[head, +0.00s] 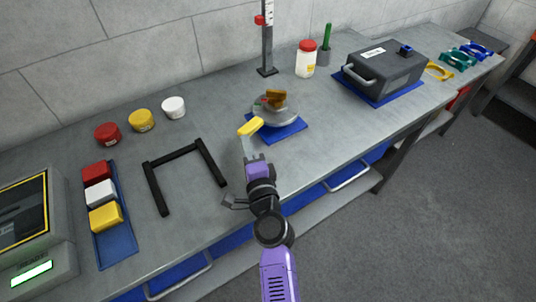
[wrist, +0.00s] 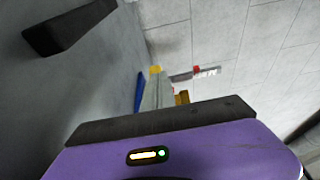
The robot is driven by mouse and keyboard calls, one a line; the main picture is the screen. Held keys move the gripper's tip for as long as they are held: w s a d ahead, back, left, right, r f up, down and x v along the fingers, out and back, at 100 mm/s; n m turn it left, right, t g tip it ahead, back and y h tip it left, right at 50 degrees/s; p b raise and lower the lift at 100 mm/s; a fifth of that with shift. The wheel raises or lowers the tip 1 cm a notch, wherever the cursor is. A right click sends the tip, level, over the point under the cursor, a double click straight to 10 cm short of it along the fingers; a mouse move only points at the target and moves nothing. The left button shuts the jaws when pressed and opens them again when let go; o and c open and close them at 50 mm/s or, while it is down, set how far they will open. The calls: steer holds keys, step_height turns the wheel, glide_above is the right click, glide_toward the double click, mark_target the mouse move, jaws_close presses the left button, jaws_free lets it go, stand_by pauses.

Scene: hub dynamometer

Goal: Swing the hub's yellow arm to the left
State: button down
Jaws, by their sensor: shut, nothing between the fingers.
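The hub (head: 283,108) is a grey round body on a blue mat (head: 292,133), with an orange-brown block on top. Its yellow arm (head: 251,126) sticks out to the left and toward the front of the hub. My gripper (head: 247,143) is shut and empty, its pale fingers just in front of the yellow arm's end. I cannot tell whether they touch it. In the wrist view a bit of yellow (wrist: 155,69) shows at the far end of the grey fingers. Most of the hub is hidden there.
A black U-shaped frame (head: 186,149) lies left of my gripper. Red, yellow and white jars stand behind it. A blue tray (head: 124,245) with colored blocks is farther left. A post with a red slider (head: 266,45) stands behind the hub. A grey case (head: 384,70) is at the right.

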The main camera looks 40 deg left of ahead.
steer(key=a, duration=0.3)
steer(key=shift+s+b, duration=0.1)
steer(key=shift+b, duration=0.2)
steer(key=shift+a, duration=1)
